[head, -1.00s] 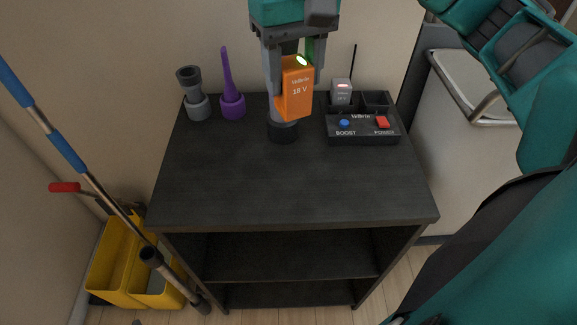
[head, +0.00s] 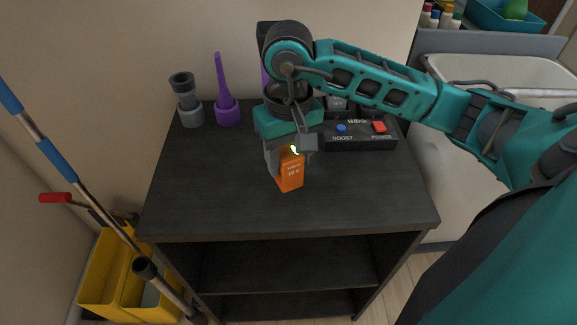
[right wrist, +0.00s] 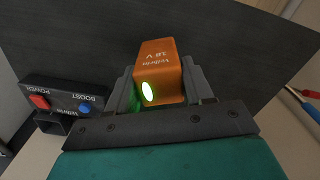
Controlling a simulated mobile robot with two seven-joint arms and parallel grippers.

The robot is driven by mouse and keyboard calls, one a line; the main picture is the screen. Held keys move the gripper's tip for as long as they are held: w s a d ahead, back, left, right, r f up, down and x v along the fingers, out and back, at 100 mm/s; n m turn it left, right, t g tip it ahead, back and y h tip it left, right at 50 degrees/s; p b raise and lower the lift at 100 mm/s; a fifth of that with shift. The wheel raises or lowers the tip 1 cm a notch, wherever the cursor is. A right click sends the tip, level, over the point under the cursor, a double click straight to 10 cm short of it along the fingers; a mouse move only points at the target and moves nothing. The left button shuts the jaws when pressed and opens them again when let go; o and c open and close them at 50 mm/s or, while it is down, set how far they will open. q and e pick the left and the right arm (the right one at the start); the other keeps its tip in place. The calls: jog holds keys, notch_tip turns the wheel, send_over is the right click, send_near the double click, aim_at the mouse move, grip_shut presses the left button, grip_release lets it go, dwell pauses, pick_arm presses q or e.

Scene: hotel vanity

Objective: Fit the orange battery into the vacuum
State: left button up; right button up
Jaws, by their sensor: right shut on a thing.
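My right gripper (head: 291,153) is shut on the orange battery (head: 291,176), marked 18 V, with a lit green spot at its top. The battery hangs down over the dark tabletop; whether it touches it, I cannot tell. In the right wrist view, the battery (right wrist: 157,65) sits between both fingers (right wrist: 158,88). Behind my right arm in the head view, a dark and purple upright thing (head: 267,36) shows in part; it may be the vacuum, mostly hidden. My left gripper is not in view.
A grey nozzle (head: 188,100) and purple nozzle (head: 227,98) stand at the left back. The front tabletop is clear.

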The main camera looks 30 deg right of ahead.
aim_at(288, 168)
jog(key=shift+f, duration=1.55)
jog(key=shift+f+b, duration=0.2)
jog(key=shift+b, duration=0.1)
jog(key=o, duration=1.2)
jog(key=shift+r, duration=0.15)
